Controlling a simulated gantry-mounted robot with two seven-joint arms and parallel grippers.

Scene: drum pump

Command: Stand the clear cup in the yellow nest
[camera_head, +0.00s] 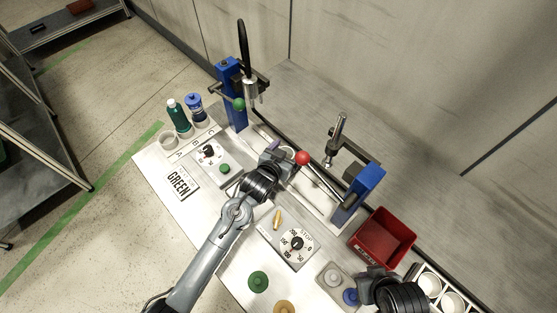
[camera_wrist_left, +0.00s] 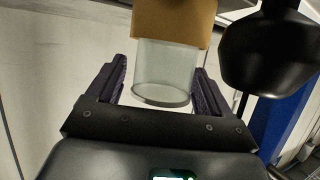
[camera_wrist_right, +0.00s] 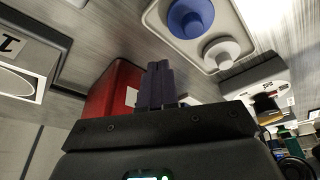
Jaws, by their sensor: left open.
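The clear cup (camera_wrist_left: 163,75) shows in the left wrist view between the two dark fingers of my left gripper (camera_wrist_left: 160,88). The fingers are apart, with a gap on each side of the cup. The cup's far end meets a tan-yellow block (camera_wrist_left: 173,22), which looks like the yellow nest; I cannot tell how deep the cup sits in it. In the head view my left gripper (camera_head: 274,155) is beside the red ball knob (camera_head: 302,158), and cup and nest are hidden there. My right gripper (camera_wrist_right: 161,86) has its fingers together, empty, near the red bin.
A red bin (camera_head: 382,238) and white cups (camera_head: 430,284) stand at the right. Blue posts (camera_head: 232,92) with levers rise at the back; a black knob (camera_wrist_left: 268,48) is close to my left gripper. A dial plate (camera_head: 297,243) and a brass piece (camera_head: 278,219) lie in front.

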